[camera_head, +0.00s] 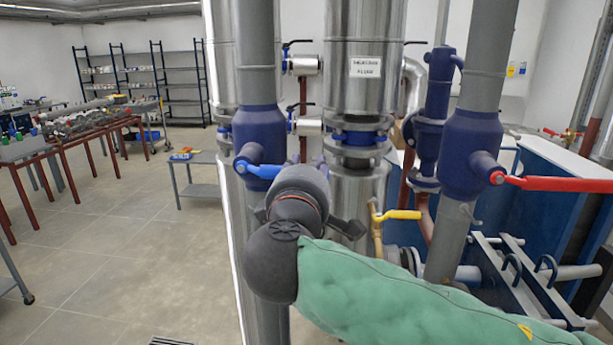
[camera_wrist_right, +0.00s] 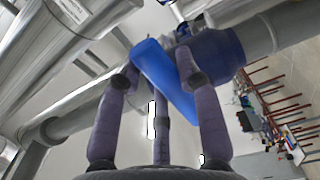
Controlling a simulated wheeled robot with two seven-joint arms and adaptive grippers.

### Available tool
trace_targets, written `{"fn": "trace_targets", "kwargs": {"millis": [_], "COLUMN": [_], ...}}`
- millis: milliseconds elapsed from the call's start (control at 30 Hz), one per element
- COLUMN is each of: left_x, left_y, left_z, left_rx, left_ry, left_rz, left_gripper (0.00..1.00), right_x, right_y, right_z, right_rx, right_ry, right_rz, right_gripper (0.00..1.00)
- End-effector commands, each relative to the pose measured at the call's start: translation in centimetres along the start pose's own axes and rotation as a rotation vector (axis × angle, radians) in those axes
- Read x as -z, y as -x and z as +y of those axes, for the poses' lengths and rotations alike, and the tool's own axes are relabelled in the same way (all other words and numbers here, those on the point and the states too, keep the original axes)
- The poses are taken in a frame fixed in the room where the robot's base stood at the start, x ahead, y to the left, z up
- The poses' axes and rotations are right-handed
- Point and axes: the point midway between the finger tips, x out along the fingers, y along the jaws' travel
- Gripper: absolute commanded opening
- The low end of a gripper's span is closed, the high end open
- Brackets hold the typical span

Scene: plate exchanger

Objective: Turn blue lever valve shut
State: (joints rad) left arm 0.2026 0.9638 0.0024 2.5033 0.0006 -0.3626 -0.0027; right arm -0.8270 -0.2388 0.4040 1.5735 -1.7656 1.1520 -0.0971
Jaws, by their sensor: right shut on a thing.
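The blue lever (camera_head: 258,171) sticks out to the right from the dark blue valve body (camera_head: 258,133) on a grey vertical pipe. Its right end is hidden behind my right gripper (camera_head: 303,190). In the right wrist view, the lever (camera_wrist_right: 165,75) runs slanting between the purple-grey fingers of my right gripper (camera_wrist_right: 160,72). The fingers are closed on it from both sides. The valve body (camera_wrist_right: 215,55) lies just behind the lever there. My left gripper is in neither view.
A red lever (camera_head: 550,184) on a second blue valve stands to the right. A yellow lever (camera_head: 398,215) is below, near my right wrist. Large steel cylinders (camera_head: 362,95) stand close behind the gripper. The floor (camera_head: 110,250) at left is open.

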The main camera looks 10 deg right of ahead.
Motion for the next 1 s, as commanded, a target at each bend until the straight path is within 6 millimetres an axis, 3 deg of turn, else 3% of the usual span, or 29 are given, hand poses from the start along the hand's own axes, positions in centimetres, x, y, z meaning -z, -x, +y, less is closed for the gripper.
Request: {"fn": "trace_targets", "kwargs": {"millis": [500, 533, 600, 1000], "left_x": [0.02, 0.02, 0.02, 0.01], "left_y": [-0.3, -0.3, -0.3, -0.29], "left_z": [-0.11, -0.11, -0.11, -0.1], "left_rx": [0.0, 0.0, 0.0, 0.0], "left_ry": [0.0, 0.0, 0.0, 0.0], "left_rz": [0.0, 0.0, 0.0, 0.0], "left_gripper": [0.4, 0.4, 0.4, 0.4], "right_x": [0.2, 0.21, 0.19, 0.04], "right_y": [-0.02, -0.02, -0.03, -0.01], "right_z": [-0.64, -0.65, -0.65, -0.31], "right_rx": [0.009, 0.009, 0.009, 0.003], "right_ry": [-0.011, -0.011, -0.011, -0.012], "right_rz": [0.001, 0.001, 0.0, -0.001], "right_gripper": [0.0, 0.41, 0.6, 0.61]}}
